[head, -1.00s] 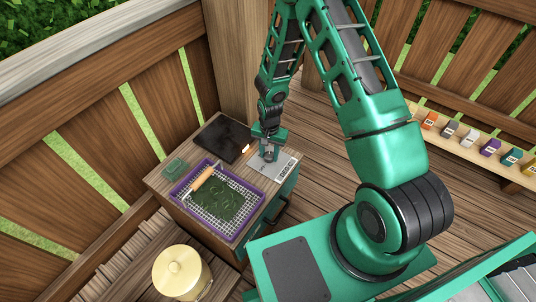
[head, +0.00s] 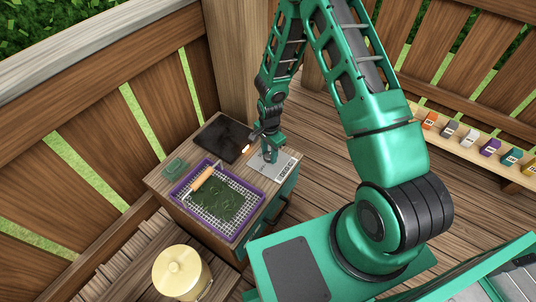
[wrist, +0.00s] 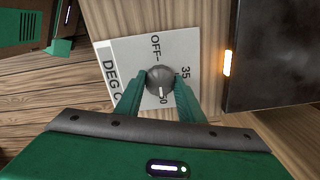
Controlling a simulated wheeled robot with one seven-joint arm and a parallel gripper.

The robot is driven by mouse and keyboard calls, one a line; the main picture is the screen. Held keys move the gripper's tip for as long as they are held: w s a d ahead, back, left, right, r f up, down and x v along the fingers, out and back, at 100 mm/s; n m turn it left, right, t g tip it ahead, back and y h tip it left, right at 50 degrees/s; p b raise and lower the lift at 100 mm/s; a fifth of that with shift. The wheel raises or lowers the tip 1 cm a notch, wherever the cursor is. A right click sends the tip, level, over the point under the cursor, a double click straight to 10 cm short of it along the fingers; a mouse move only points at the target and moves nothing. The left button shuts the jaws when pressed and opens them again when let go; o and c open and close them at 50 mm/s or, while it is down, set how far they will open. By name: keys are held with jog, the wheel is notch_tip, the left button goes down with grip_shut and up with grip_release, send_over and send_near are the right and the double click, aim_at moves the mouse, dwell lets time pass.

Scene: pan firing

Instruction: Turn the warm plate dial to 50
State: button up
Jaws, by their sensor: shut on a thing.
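The warm plate dial is a round grey knob (wrist: 160,76) with a white pointer mark, set on a light label panel (wrist: 122,58). The panel shows OFF, 35, "DEG C" and a partly covered number ending in 0. The pointer faces the bottom of the wrist view, toward that covered number. My gripper (wrist: 160,82) is shut on the knob, one green finger on each side. In the head view my gripper (head: 269,158) is down on the panel (head: 284,169) and hides the knob. The dark warm plate (head: 225,138) lies beside it; it also fills the wrist view's right (wrist: 275,55).
An orange light (wrist: 227,63) glows beside the plate. A purple-framed mesh tray (head: 236,240) holds green leaves and a wooden-handled tool (head: 203,179). A small green item (head: 174,166) sits at the left edge. A cream lidded pot (head: 181,272) stands in front.

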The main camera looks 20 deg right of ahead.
aim_at(269, 155)
jog(key=shift+s+f, duration=0.1)
jog(key=shift+s, duration=0.15)
jog(key=o, duration=1.1)
jog(key=shift+c, duration=0.2)
jog(key=shift+w, duration=0.1)
notch_tip(269, 155, up, 11)
jog(key=shift+w, duration=0.1)
